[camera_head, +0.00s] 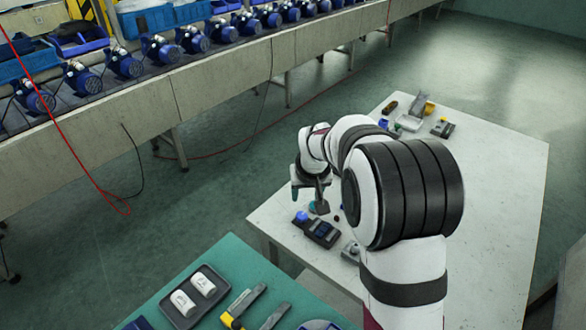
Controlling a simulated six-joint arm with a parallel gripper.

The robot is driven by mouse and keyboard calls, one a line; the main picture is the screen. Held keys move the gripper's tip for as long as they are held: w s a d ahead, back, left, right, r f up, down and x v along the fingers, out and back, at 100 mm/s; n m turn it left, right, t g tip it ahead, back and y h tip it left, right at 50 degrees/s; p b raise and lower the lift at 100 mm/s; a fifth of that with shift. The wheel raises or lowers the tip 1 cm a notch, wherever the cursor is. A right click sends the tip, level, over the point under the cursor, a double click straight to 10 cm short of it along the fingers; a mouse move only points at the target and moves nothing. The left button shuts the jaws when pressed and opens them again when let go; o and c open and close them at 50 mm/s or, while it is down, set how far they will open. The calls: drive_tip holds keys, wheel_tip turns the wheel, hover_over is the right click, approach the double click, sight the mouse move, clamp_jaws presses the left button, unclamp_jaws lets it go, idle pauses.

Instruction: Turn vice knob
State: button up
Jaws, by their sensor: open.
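A dark blue device that looks like the vice (322,233) lies on the white table's left part, with a bright blue round knob (301,216) at its far left end. It is small here, so its details are unclear. My gripper (308,204) points down just above the knob end of this device. Its jaws are open, with nothing seen between them. I cannot tell whether a fingertip touches the knob. My arm hides part of the table to the right.
The white table (490,190) has several small tools and parts at its far end (415,112). A grey metal part (351,252) lies near my arm. A teal table (222,262) in front holds a black tray (196,296) with white cylinders and yellow-handled tools. A conveyor with blue pumps (125,63) runs behind.

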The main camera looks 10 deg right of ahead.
sight(302, 215)
drive_tip(key=x, duration=1.5)
drive_tip(key=shift+f, duration=0.3)
clamp_jaws()
